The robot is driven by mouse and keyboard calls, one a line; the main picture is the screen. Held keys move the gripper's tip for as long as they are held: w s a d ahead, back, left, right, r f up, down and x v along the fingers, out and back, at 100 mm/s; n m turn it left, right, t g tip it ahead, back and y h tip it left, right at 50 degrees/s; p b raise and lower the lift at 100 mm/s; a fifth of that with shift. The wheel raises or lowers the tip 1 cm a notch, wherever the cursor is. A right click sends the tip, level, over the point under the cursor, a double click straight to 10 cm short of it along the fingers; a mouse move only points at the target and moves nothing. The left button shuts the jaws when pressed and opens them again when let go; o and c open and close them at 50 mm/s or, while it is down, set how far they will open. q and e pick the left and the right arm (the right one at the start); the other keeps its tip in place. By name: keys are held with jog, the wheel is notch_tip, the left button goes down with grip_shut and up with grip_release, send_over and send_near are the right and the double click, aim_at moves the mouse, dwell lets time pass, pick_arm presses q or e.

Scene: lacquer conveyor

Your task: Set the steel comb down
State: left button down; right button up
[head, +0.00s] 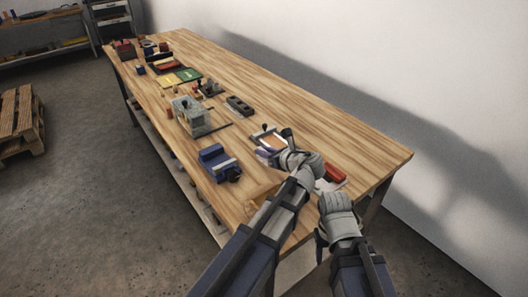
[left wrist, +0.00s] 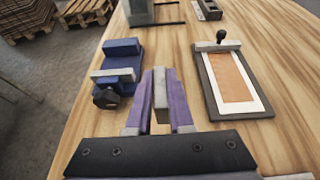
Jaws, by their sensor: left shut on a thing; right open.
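My left gripper (head: 264,153) is over the near part of the wooden bench (head: 345,140). In the left wrist view its purple fingers (left wrist: 158,100) are shut on a narrow grey piece, which looks like the steel comb (left wrist: 160,93). The comb stands out between the fingers, with bench top showing beyond it. Whether it touches the bench I cannot tell. In the head view the comb is too small or hidden to make out. My right gripper (head: 338,204) is at the near end of the bench, open, its fingertips hard to see.
A blue vise (left wrist: 122,58) is left of the left gripper. A dark-framed board (left wrist: 204,88) with a brown sheet and black knob lies to its right. A red object (head: 335,173) lies near the right gripper. Bare wood lies between vise and board. Other tools stand farther along.

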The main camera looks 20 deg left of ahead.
pick_arm(q)
notch_tip(320, 180, up, 6)
jog(key=p, duration=0.5)
jog(key=shift+r, duration=0.25)
jog(key=shift+f, duration=0.15)
jog(key=shift+s+f, duration=0.1)
